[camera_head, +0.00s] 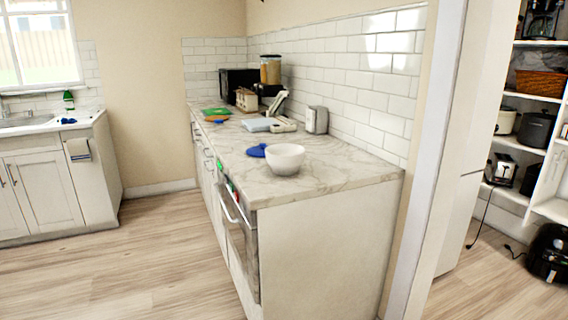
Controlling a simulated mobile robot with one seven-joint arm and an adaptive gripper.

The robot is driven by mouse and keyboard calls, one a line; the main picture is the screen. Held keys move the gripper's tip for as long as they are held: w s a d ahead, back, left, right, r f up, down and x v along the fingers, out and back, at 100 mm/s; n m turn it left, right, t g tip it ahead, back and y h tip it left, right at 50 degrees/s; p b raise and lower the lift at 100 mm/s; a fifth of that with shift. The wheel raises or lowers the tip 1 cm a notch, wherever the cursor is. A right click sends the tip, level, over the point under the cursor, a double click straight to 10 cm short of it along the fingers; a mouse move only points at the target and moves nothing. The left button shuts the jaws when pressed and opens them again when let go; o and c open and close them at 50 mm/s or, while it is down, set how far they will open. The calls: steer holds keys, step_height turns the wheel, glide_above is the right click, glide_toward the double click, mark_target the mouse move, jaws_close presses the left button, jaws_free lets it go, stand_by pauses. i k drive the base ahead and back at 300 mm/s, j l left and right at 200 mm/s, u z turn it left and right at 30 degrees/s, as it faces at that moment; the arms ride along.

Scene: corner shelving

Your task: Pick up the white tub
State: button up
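A white, round, bowl-like tub (284,160) stands upright on the marble countertop (335,172), near its front end. Its open top faces up, and I cannot see what is inside. No other clear white tub shows on the counter. My gripper is not in view, so its state and its distance from the tub cannot be seen.
A blue object (256,150) lies just left of the tub. A grey toaster (316,119) stands behind it by the tiled wall. Pantry shelves (540,98) stand right. The wood floor (140,268) is clear.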

mark_target(283, 159)
steer(key=z, duration=3.45)
steer(key=u, duration=3.45)
steer(key=i+j+z, duration=0.25)
steer(key=i, duration=0.15)
steer(key=i+j+z, duration=0.3)
steer(key=i+j, duration=0.05)
steer(key=i, duration=0.05)
